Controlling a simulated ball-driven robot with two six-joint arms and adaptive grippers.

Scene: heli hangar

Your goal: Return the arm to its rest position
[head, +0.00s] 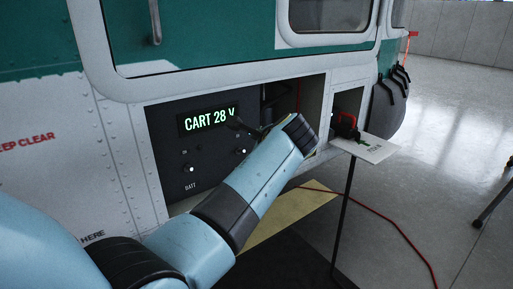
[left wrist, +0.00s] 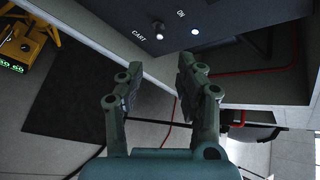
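My left arm (head: 255,182) reaches in from the lower left to the open bay in the helicopter's side. My left gripper (head: 243,124) is mostly hidden behind the wrist, with a dark part showing in front of the panel. In the left wrist view its two fingers (left wrist: 156,88) are spread apart with nothing between them. The dark panel (head: 172,158) has a lit display (head: 208,119) reading "CART 28 V". In the left wrist view a toggle (left wrist: 158,29) by the word CART and a lit white lamp (left wrist: 195,31) sit beyond the fingertips. My right gripper is not in view.
A red cable (head: 400,228) crosses the floor. A yellow cart (left wrist: 38,38) with a green display shows at left in the wrist view. Open floor lies right.

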